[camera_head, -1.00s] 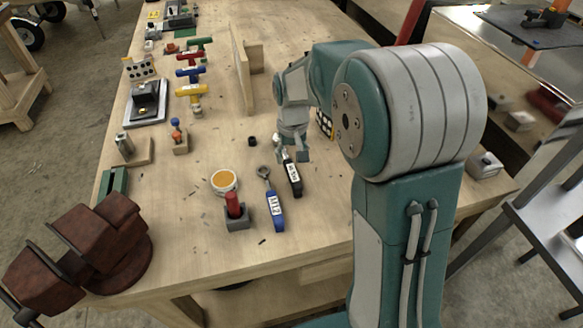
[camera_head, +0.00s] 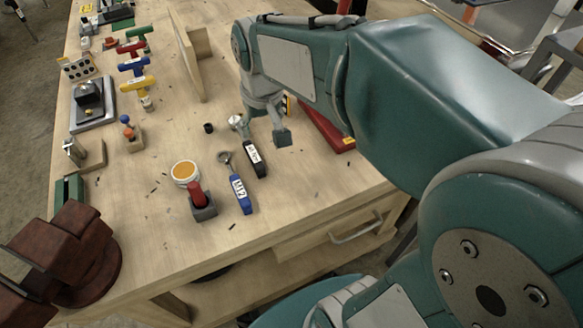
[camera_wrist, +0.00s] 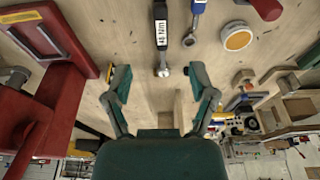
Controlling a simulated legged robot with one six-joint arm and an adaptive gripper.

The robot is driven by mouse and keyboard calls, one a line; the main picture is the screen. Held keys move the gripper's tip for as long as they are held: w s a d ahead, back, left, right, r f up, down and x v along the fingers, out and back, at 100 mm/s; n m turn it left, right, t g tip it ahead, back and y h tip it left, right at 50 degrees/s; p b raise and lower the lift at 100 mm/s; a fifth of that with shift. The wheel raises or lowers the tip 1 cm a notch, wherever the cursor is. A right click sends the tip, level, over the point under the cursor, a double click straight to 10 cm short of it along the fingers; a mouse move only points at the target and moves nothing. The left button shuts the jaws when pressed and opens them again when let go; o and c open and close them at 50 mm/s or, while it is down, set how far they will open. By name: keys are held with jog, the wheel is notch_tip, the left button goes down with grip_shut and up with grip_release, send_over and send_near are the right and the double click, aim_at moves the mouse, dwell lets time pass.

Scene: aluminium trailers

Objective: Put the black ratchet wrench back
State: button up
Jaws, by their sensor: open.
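The black ratchet wrench (camera_head: 255,158) lies flat on the wooden workbench (camera_head: 290,200). Its black handle has a white label, and in the wrist view the handle (camera_wrist: 160,28) runs to the top edge, with the metal head toward my gripper. My gripper (camera_head: 266,135) is above the bench at the wrench's head end, its fingers spread and empty. In the wrist view my gripper (camera_wrist: 160,82) has the wrench head centred just beyond the gap between its fingertips.
A blue-handled wrench (camera_head: 240,190) lies just left of the black one. Nearby are an orange-topped tin (camera_head: 184,172), a grey block with a red handle (camera_head: 201,202) and a small black cup (camera_head: 208,128). An upright wooden board (camera_head: 187,55) stands behind.

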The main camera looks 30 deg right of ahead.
jog(key=s+t, duration=0.3)
jog(key=s, duration=1)
jog(key=shift+s+r, duration=0.25)
jog(key=shift+r, duration=0.2)
dwell(0.4)
